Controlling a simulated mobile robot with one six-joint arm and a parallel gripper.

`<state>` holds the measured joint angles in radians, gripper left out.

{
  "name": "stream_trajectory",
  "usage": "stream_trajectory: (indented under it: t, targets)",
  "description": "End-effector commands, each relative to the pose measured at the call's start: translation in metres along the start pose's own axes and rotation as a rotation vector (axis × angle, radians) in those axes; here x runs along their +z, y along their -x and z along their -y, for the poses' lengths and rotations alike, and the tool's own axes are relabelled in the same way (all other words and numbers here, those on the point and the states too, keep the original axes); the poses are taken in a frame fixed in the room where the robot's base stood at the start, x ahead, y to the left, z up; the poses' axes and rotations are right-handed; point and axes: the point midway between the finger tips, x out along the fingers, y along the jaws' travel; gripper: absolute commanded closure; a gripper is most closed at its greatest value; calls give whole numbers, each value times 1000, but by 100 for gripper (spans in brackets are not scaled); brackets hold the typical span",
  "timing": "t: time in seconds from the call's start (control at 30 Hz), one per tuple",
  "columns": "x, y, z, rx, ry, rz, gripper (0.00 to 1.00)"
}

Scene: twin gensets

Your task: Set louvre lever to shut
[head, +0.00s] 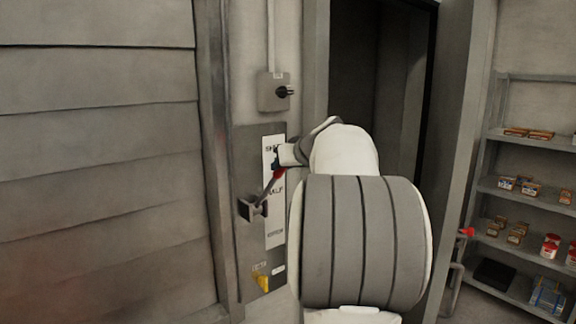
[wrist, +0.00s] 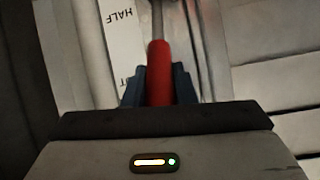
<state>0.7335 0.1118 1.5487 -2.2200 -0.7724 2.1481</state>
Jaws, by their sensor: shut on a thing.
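The louvre lever (head: 267,189) is a grey rod with a red grip, on a dark pivot bracket (head: 251,208) on the wall plate. It slants up and to the right from the bracket. Its red grip end lies between the SHUT and HALF marks of the white label strip (head: 273,222), in the head view. My gripper (head: 277,163) is at the grip end. In the wrist view, the blue fingers of my gripper (wrist: 159,88) are shut around the red grip (wrist: 159,68). The lowest mark on the strip is too small to read.
A grey switch box (head: 273,92) with a black knob is above the plate. A yellow handle (head: 261,281) sits low on the plate. Large louvre slats (head: 95,150) fill the left. A dark doorway (head: 365,75) and stocked shelves (head: 535,140) are at right.

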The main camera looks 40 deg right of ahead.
Motion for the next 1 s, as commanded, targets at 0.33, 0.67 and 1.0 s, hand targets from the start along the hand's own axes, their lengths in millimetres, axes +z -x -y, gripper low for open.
stream_trajectory:
  t: [0.33,0.67,1.0]
  targets:
    - [-6,4,-1,4,1,-12,60]
    - [-3,5,-3,5,-1,-8,54]
    - [-2,55,-3,7,0,-10,54]
